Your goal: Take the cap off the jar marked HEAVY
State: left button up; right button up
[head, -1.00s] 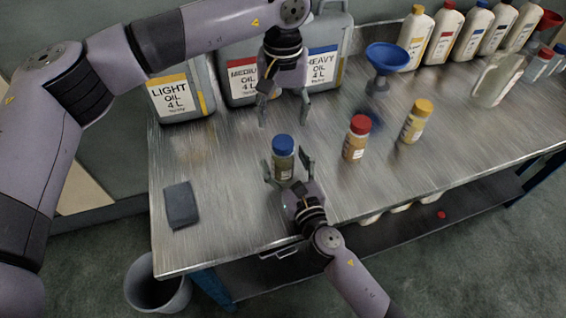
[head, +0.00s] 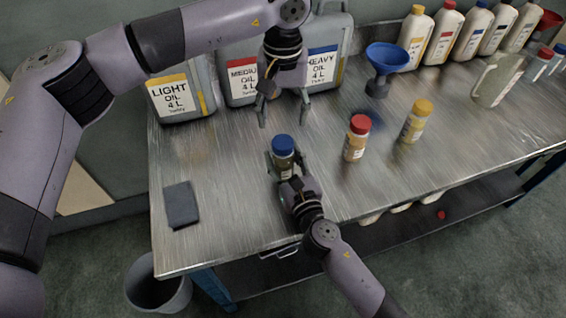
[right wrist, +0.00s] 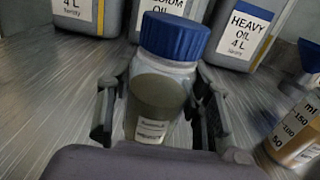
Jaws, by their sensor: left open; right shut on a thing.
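A small jar of dark greenish oil (right wrist: 154,103) with a blue cap (right wrist: 175,36) stands upright on the table; its label is too small to read. In the head view its blue cap (head: 283,144) is on it. My right gripper (head: 284,168) is shut around the jar's body from the near side; in the right wrist view its fingers (right wrist: 160,112) flank the glass. My left gripper (head: 284,112) is open and empty, above and behind the jar, pointing down.
A red-capped jar (head: 356,146) and a yellow-capped jar (head: 414,124) stand to the right. Large oil cans, including LIGHT (head: 176,98) and HEAVY (head: 324,68), stand behind. A blue funnel (head: 387,60) is at the back. A dark cloth (head: 181,204) lies at left.

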aim_at(283, 142)
grip_shut()
dwell(0.3)
pick_arm(q)
jog(key=m, duration=0.4)
jog(key=shift+f, duration=0.2)
notch_tip(283, 142, down, 8)
jog(key=shift+r, duration=0.15)
